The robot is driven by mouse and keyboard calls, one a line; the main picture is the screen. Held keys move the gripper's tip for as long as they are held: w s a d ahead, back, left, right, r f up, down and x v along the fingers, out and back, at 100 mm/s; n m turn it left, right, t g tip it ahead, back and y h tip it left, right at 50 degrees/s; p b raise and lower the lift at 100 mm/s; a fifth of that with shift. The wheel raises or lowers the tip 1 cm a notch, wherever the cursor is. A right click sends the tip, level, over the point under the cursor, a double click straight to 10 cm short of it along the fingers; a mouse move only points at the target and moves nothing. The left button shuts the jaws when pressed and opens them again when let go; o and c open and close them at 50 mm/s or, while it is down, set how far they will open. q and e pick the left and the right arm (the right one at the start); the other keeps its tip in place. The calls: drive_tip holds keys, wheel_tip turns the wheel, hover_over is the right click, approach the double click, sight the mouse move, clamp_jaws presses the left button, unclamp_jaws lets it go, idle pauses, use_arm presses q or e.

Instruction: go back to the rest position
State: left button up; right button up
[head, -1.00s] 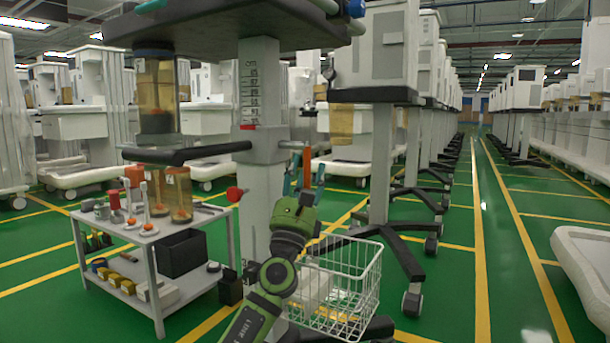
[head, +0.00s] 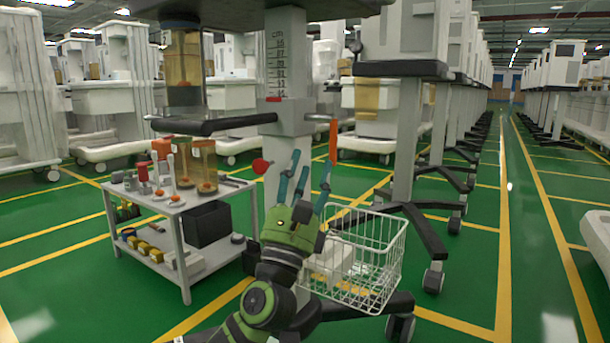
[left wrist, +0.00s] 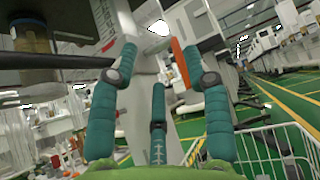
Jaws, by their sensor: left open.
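My left gripper (head: 302,180) is open and empty, with its teal fingers pointing up in front of the cart's grey column (head: 287,80). The fingers also show spread apart in the left wrist view (left wrist: 158,85), with the column behind them. An orange-red handle (head: 333,143) hangs from the cart's crossbar just right of the fingertips; I see no contact. In the left wrist view the orange handle (left wrist: 180,62) shows behind and between the fingers. My right gripper is in neither view.
A white wire basket (head: 375,255) is right of my left gripper. A small trolley (head: 178,205) with bottles and a black bin (head: 207,222) stands left. A dark support arm (head: 215,125) juts left from the column. Green aisle floor (head: 525,230) is clear at right.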

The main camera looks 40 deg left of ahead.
use_arm(q)
drive_tip(key=shift+s+d, duration=0.2)
drive_tip(key=shift+s, duration=0.35)
